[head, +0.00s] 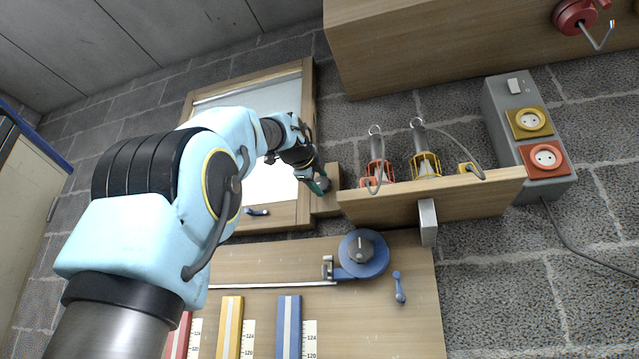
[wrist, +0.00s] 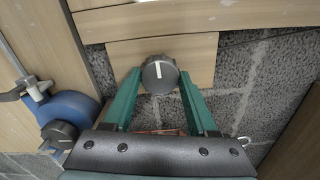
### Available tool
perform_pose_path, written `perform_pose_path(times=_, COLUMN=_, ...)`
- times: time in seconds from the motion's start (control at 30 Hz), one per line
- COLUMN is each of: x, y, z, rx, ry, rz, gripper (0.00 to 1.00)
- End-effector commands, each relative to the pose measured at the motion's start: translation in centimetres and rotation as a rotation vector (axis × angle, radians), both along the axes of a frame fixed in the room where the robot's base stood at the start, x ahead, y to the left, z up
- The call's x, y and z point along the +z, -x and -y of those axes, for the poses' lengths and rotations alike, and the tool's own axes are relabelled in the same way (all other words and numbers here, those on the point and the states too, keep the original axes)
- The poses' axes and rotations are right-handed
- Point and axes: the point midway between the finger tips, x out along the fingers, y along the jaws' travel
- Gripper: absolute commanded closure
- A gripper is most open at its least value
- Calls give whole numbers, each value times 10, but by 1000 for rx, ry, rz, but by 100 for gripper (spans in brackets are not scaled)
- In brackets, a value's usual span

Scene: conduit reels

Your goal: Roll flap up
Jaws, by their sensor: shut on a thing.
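A wooden window-like frame (head: 309,95) hangs on the block wall. Its upper panel is pale grey and its lower panel (head: 277,190) is bright white; I cannot tell which is the flap. A dark grey ribbed knob (wrist: 160,75) with a white pointer line sits on a small wooden plate (wrist: 203,60) at the frame's right side. The line points up in the wrist view. My gripper (head: 318,184) has its green fingers on both sides of the knob, shut on it. My arm hides much of the frame's left and lower part.
A wooden shelf (head: 450,200) with two caged lamps (head: 426,165) is close right of my gripper. A blue reel with a knob (head: 363,255) is on the board below. A grey socket box (head: 540,150) stands further right. A wooden cabinet (head: 440,45) overhangs above.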

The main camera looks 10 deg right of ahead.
Motion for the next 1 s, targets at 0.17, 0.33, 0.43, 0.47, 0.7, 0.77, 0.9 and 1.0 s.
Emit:
perform_pose_path(times=0.17, x=-3, y=-2, z=0, rx=1, ry=-140, rz=69, gripper=97)
perform_pose_path(times=0.33, x=-3, y=-1, z=0, rx=0, ry=-251, rz=129, gripper=97)
perform_pose_path(times=0.43, x=-3, y=-1, z=0, rx=0, ry=-303, rz=159, gripper=97)
perform_pose_path(times=0.47, x=-3, y=-1, z=0, rx=0, ry=-317, rz=166, gripper=97)
perform_pose_path(times=0.7, x=-3, y=-2, z=0, rx=0, ry=-390, rz=206, gripper=97)
perform_pose_path(times=0.77, x=-3, y=-2, z=0, rx=0, ry=-400, rz=212, gripper=97)
perform_pose_path(times=0.9, x=-3, y=-2, z=0, rx=0, ry=-411, rz=218, gripper=97)
perform_pose_path(times=1.0, x=-2, y=-2, z=0, rx=0, ry=-414, rz=219, gripper=97)
